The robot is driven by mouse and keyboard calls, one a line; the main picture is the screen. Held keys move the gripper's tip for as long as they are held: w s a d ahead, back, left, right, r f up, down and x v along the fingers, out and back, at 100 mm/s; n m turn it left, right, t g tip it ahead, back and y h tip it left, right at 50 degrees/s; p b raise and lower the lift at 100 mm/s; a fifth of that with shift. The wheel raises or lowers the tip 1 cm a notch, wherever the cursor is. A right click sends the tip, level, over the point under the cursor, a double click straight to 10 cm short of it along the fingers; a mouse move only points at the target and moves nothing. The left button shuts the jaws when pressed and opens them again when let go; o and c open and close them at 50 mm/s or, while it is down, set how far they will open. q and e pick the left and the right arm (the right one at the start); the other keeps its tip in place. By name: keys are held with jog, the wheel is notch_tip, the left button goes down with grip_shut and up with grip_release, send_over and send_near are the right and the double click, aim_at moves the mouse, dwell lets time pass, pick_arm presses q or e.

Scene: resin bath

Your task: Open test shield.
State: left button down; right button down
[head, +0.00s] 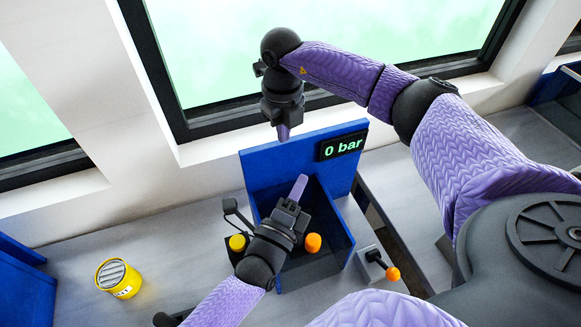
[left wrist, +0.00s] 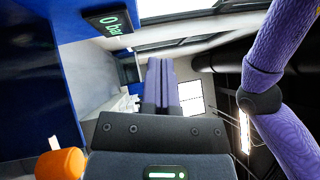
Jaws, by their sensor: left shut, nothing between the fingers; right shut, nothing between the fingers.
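The blue test enclosure (head: 262,172) stands on the grey bench, with a tall back panel and a side wall at right. A black display (head: 342,146) on the panel reads 0 bar; it also shows in the left wrist view (left wrist: 109,20). I cannot tell which part is the shield. An orange knob (head: 313,243) is at the enclosure's front, close to my left gripper; an orange knob also shows in the left wrist view (left wrist: 60,163). My left gripper (head: 299,187) is shut and empty, over the enclosure. My right gripper (head: 283,132) is shut and empty above the back panel.
A yellow knob (head: 237,243) is left of the enclosure. A lever with an orange ball (head: 392,274) stands on the right. A yellow can (head: 118,278) is on the bench at left. A window (head: 320,50) is behind. Bench between can and enclosure is mostly clear.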

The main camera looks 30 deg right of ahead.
pick_arm(q)
jog(key=shift+w+d+r, duration=0.1)
jog(key=shift+w+r, duration=0.05)
jog(key=shift+w, duration=0.45)
jog(key=shift+w+d+r, duration=0.1)
jog(key=shift+w+r, duration=0.1)
jog(key=shift+w, duration=0.4)
jog(key=shift+w+d+r, duration=0.1)
jog(key=shift+w+r, duration=0.05)
jog(key=shift+w, duration=0.45)
